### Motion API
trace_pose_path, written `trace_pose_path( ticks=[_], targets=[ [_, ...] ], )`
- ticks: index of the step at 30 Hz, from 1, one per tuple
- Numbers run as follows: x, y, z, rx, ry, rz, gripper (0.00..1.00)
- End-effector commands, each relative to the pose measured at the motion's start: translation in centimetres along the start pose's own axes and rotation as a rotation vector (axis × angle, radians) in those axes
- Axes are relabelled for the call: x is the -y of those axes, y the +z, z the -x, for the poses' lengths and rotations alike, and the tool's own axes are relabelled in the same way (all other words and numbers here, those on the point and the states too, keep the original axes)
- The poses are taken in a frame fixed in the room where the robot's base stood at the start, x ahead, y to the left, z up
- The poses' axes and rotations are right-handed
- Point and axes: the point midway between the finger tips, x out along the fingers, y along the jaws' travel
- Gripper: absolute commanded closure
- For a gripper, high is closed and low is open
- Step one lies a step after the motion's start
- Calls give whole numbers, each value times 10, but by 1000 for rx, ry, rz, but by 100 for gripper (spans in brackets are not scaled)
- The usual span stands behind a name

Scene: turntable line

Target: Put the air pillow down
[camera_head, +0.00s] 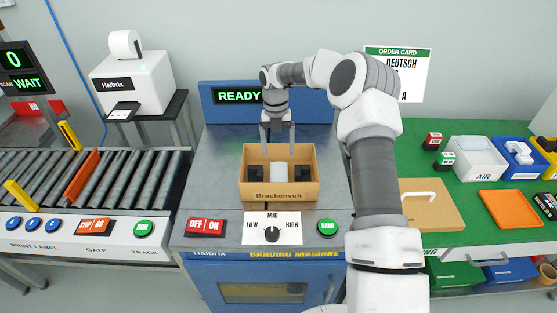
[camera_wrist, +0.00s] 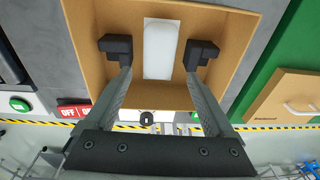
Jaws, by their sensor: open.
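The air pillow (camera_head: 278,171), a white rounded pad, lies inside the open cardboard box (camera_head: 280,192) labelled Brackenvoit, between two black blocks. It also shows in the wrist view (camera_wrist: 161,48), lying on the box floor. My gripper (camera_head: 277,148) is above the rear part of the box, pointing down, with its fingers apart and nothing between them. In the wrist view, the fingers (camera_wrist: 160,75) spread to either side of the pillow, their tips overlapping the black blocks in the picture. Whether they touch the blocks I cannot tell.
The box stands on the banding machine (camera_head: 205,165), whose screen (camera_head: 238,96) reads READY. A roller conveyor (camera_head: 120,178) is at left. At right, a green table (camera_head: 430,200) holds a white AIR bin (camera_head: 474,172), an orange tray (camera_head: 510,207) and a flat cardboard piece (camera_head: 430,212).

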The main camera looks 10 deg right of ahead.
Motion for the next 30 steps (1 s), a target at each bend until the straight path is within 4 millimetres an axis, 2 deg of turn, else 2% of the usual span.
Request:
trace_pose_path(
  ticks=[1, 3, 10, 14, 20, 24, 30],
  targets=[
    [0, 0, 12, 4, 1, 0, 12],
    [-1, 0, 24, 2, 1, 1, 12],
    [-1, -1, 47, 3, 0, -4, 12],
    [-3, -8, 66, 23, -12, -65, 12],
    [-4, -40, 117, 99, -36, -322, 12],
    [-1, -69, 151, 158, -33, -542, 12],
    [9, -115, 192, 238, 5, -875, 12]
  ],
)
